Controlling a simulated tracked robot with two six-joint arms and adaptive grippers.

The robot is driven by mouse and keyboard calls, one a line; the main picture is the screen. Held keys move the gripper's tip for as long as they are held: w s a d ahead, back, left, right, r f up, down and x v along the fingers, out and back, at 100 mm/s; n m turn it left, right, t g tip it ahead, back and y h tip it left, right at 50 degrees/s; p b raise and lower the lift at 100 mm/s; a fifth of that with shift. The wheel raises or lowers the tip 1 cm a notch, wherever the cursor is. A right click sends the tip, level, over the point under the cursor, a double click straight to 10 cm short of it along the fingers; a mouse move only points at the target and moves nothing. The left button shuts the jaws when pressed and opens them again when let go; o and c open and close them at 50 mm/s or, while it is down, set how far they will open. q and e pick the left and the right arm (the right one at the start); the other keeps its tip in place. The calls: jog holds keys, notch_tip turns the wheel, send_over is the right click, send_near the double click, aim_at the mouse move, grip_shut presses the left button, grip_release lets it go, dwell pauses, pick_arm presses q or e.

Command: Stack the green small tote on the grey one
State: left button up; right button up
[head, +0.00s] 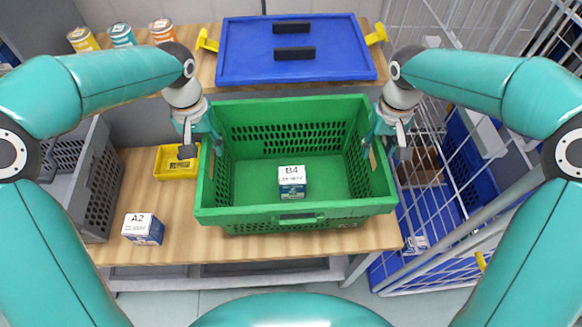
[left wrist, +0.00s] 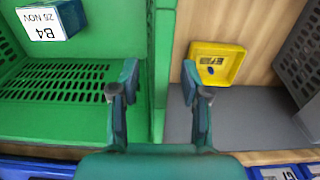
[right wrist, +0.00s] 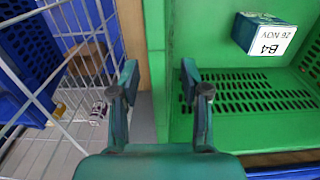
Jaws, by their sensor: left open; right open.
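The green tote (head: 210,205) stands at the middle of the wooden table, with a white-and-blue box marked B4 (head: 291,182) inside on its floor. A grey tote (head: 98,190) stands to its left, partly hidden by my left arm. My left gripper (head: 198,146) is open at the green tote's left wall; in the left wrist view the green rim (left wrist: 160,60) runs between the spread fingers. My right gripper (head: 390,144) is open at the right wall; in the right wrist view the rim (right wrist: 155,60) runs between its fingers. Neither is closed on it.
A yellow bin (head: 176,162) and an A2 box (head: 142,229) lie between the totes. A blue lidded container (head: 296,65) and several cans (head: 122,35) stand behind. A wire cage (head: 440,200) with blue crates is at right. Bare table (head: 165,210) shows left of the green tote.

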pick_arm(q)
jog(key=shift+c, duration=0.4)
pick_arm(e)
jog(key=shift+c, duration=0.3)
pick_arm(q)
grip_shut()
pick_arm(e)
grip_shut()
pick_arm(q)
jog(key=shift+w+r, duration=0.1)
jog(key=shift+r, duration=0.1)
pick_arm(e)
jog(key=shift+r, duration=0.2)
